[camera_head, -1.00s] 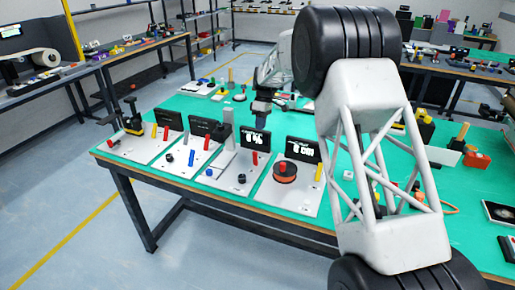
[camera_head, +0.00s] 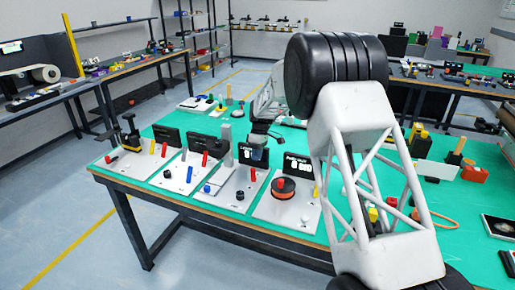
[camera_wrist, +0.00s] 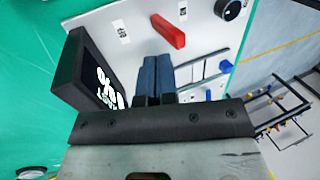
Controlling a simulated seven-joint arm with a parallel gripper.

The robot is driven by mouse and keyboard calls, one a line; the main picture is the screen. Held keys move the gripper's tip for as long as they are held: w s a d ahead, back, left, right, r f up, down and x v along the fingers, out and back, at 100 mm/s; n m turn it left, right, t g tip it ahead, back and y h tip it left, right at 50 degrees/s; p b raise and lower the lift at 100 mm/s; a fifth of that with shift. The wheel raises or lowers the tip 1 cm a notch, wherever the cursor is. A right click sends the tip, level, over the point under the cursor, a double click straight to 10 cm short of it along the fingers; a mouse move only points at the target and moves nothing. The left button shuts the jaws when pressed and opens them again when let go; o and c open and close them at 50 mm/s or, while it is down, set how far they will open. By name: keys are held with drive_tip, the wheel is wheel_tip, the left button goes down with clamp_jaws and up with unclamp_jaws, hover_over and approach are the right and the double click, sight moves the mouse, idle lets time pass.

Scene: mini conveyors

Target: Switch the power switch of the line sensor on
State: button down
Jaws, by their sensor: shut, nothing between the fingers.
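Several white panels with displays, levers and knobs stand along the table's near edge. My gripper (camera_head: 258,154) is shut and empty, in front of the black display (camera_head: 245,154) of the third panel from the left (camera_head: 222,193). In the wrist view, the dark blue fingers (camera_wrist: 157,75) lie between this display (camera_wrist: 88,78) and the panel's blue knob (camera_wrist: 226,66). The red lever (camera_wrist: 168,32) is beyond the fingertips, apart from them; it also shows in the head view (camera_head: 253,174). A black dial (camera_wrist: 230,8) lies beyond it. I cannot read which panel is the line sensor.
A panel with an orange-and-black round part (camera_head: 284,191) is right of the third one, and a panel with red and blue levers (camera_head: 172,178) is left. The floor in front is clear.

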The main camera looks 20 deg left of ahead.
sight(253, 169)
drive_tip(key=shift+x, duration=1.85)
drive_tip(key=shift+s, duration=0.15)
drive_tip(key=shift+s+r+t, duration=0.15)
drive_tip(key=shift+s+t, duration=0.7)
drive_tip(key=shift+t, duration=0.65)
drive_tip(key=shift+s+t, duration=0.3)
drive_tip(key=shift+s, duration=0.35)
drive_tip(key=shift+w, duration=0.25)
drive_tip(key=shift+w+f, duration=0.25)
drive_tip(key=shift+w, duration=0.25)
